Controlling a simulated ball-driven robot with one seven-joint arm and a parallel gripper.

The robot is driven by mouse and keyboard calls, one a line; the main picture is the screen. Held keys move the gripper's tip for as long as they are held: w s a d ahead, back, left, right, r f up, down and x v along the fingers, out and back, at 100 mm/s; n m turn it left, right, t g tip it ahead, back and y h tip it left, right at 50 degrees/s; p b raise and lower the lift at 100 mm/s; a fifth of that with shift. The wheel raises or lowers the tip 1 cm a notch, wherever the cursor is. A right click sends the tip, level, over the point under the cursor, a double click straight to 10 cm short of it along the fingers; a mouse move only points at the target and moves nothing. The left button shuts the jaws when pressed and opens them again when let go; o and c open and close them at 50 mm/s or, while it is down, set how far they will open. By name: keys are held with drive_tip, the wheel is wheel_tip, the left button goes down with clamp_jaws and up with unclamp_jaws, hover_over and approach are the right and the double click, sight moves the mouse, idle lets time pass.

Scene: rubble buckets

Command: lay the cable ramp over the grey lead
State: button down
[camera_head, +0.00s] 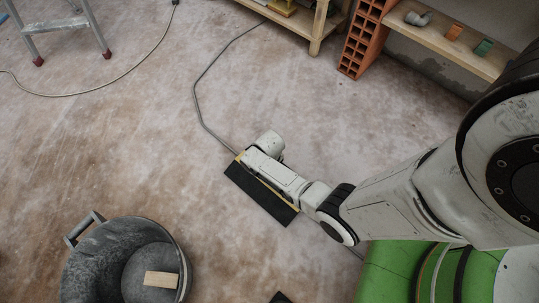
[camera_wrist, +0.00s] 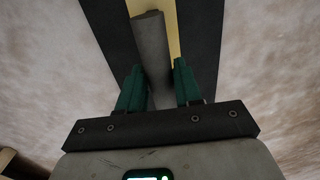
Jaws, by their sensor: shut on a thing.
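The cable ramp (camera_head: 258,193) is a black slab with a yellow stripe, lying at a slant at the middle of the head view. The grey lead (camera_head: 198,98) runs down the floor to the ramp's upper end, and a short piece shows beyond my arm at lower right. The ramp hides the stretch between. In the wrist view my gripper (camera_wrist: 158,68) has its green fingers shut on the grey raised bar of the ramp (camera_wrist: 205,35), beside the yellow stripe. My arm covers part of the ramp in the head view. I cannot tell whether the ramp touches the floor.
A dark bucket (camera_head: 85,262) with a wooden block (camera_head: 161,279) stands at lower left. Ladder feet (camera_head: 107,54) and another cable (camera_head: 115,82) are at upper left. A wooden shelf (camera_head: 455,48) and a hollow red brick (camera_head: 360,42) stand at upper right. Floor left of the ramp is clear.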

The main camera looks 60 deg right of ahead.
drive_tip(key=c, duration=0.7)
unclamp_jaws()
wheel_tip(320, 180, up, 11)
drive_tip(key=p, duration=0.6)
drive_tip(key=shift+f+p, duration=0.1)
drive_tip(key=shift+p, duration=0.3)
